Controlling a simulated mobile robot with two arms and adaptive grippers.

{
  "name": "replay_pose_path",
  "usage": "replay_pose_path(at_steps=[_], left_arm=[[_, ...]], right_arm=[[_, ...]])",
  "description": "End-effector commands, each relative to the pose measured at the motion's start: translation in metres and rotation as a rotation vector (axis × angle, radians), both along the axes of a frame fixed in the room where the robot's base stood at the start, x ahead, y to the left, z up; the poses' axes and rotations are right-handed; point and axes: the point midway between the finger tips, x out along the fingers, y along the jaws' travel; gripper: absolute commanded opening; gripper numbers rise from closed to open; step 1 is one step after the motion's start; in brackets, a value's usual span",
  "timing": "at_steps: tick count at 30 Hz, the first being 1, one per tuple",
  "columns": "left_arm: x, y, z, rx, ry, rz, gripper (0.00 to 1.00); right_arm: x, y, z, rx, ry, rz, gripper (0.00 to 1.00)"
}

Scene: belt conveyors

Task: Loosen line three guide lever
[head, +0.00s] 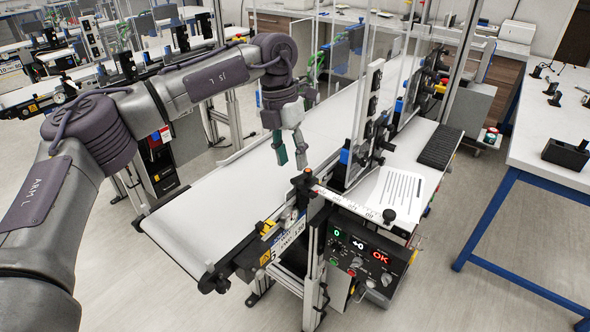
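My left gripper (291,163) hangs over the white belt of the nearest conveyor (235,190), fingers pointing down. Its two fingers are apart with nothing visible between them. A black clamp with a lever-like part (304,182) stands on a post at the belt's near side edge, just below and right of the fingertips, apart from them. A ruler scale (350,204) runs right from this clamp to a black knob (389,215). I cannot tell for certain which part is the line three guide lever, and no line number is clearly readable. My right gripper is not in view.
A control box (360,257) with lit displays, one reading OK, sits below the scale. Clear panels and an upright plate with black fittings (368,115) stand right of the gripper. Other conveyors (100,78) are at the back left. A blue-legged bench (545,130) is at right.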

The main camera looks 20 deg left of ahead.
Motion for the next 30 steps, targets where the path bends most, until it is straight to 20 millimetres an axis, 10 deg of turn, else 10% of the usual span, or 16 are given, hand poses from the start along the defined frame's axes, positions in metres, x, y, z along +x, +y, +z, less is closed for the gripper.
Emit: replay_pose_path(at_steps=[9, 20, 27, 30], left_arm=[[-0.002, -0.008, -0.042, 0.0, 0.0, 0.0, 0.4], [-0.003, -0.009, -0.048, 0.0, -0.001, 0.0, 0.4], [-0.002, -0.009, -0.048, 0.0, -0.001, 0.0, 0.01], [-0.002, -0.009, -0.048, 0.0, -0.001, 0.0, 0.0]], right_arm=[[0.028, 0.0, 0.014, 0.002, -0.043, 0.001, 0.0], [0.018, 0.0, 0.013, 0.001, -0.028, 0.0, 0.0], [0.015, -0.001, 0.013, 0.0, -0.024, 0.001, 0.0], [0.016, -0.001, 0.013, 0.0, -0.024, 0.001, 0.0]])
